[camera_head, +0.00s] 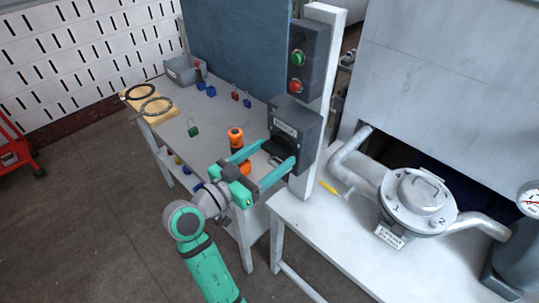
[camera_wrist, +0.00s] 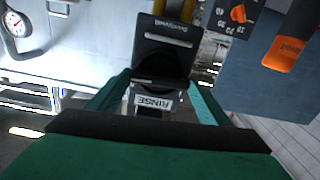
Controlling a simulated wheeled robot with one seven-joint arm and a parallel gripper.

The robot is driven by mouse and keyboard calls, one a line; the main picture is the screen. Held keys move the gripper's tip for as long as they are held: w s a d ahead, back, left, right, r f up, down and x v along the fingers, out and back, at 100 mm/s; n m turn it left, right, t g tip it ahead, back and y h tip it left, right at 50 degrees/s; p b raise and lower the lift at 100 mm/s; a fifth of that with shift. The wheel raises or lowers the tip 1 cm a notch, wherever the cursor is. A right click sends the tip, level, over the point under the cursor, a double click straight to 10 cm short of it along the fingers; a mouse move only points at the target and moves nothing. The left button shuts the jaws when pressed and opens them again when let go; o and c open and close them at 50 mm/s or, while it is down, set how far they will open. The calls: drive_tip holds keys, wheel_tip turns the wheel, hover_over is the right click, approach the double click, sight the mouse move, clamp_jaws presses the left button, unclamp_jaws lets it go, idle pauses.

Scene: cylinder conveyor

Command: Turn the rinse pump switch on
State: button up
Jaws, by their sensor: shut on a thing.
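The rinse pump switch is a dark box (camera_head: 300,130) on a white post, with a pale label on its face and a black handle (camera_head: 280,154) below the label. In the wrist view the label reads RINSE (camera_wrist: 153,102) in upside-down letters, near the black switch part (camera_wrist: 165,62). My gripper (camera_head: 276,155) has its teal fingers on either side of the handle and is shut on it. In the wrist view the fingers stand left and right of the switch. The exact angle of the handle is hard to tell.
Above the switch is a box with a green button (camera_head: 299,58) and a red button (camera_head: 295,87). An orange-topped item (camera_head: 236,136) stands close behind my gripper. A round lidded metal housing (camera_head: 416,197) with pipes sits on the right bench, near a yellow-handled tool (camera_head: 329,188).

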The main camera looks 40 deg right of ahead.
drive_tip(key=n, duration=0.5)
drive_tip(key=shift+w+a+n, duration=0.1)
drive_tip(key=shift+w+n, duration=0.05)
drive_tip(key=shift+n, duration=2.15)
drive_tip(key=o, duration=1)
drive_tip(key=shift+o, duration=0.2)
drive_tip(key=shift+f, duration=0.1)
